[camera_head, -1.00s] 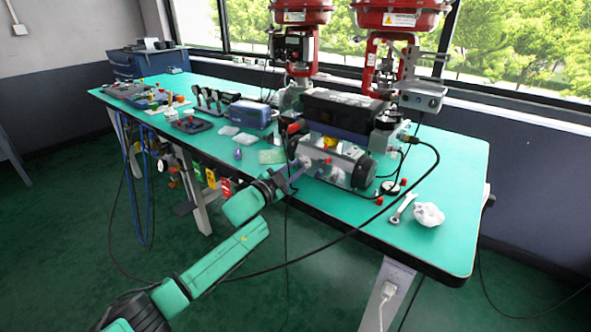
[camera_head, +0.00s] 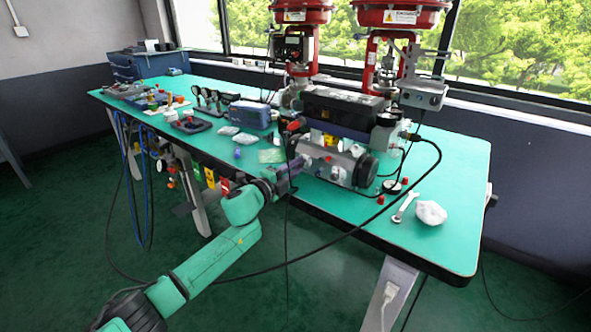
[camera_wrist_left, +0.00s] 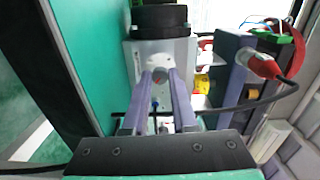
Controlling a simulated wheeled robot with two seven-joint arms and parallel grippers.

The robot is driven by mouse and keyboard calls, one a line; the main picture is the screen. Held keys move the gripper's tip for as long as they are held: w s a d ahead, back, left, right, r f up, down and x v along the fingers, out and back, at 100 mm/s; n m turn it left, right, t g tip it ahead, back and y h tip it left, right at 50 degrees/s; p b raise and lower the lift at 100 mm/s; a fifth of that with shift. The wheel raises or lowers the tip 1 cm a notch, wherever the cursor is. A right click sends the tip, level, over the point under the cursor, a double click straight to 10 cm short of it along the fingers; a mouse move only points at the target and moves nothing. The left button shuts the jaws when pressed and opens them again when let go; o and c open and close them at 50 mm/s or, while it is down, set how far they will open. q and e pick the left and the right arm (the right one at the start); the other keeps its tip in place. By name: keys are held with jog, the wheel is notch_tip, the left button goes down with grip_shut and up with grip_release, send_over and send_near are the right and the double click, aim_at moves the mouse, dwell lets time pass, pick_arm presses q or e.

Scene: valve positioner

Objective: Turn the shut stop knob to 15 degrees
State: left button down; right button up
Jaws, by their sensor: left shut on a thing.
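The silver valve actuator (camera_head: 343,165) with a black end cap lies on the green bench near its front edge. My left gripper (camera_head: 303,163) reaches its left end from the front. In the left wrist view the two fingers (camera_wrist_left: 160,80) are closed on a small round knob (camera_wrist_left: 159,75) on the silver face of the actuator (camera_wrist_left: 180,55). I take this for the shut stop knob. The fingers hide most of it, and its angle cannot be read. My right gripper is not in view.
A dark box (camera_head: 343,108) stands behind the actuator, below red-topped valves (camera_head: 390,18). A black cable (camera_head: 437,165) loops to the right. The green bench (camera_head: 455,190) is clear at far right.

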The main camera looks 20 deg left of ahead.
pick_arm(q)
jog(key=shift+f+m, duration=0.15)
jog(key=shift+m, duration=0.25)
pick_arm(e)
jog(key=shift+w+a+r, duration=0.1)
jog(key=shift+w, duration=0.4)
pick_arm(q)
jog(key=c, duration=0.7)
grip_release()
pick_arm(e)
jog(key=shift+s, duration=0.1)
pick_arm(q)
jog(key=shift+s, duration=0.1)
jog(key=shift+s+a, duration=0.2)
jog(key=shift+s, duration=0.15)
jog(key=v, duration=1.3)
jog(key=shift+s, duration=0.3)
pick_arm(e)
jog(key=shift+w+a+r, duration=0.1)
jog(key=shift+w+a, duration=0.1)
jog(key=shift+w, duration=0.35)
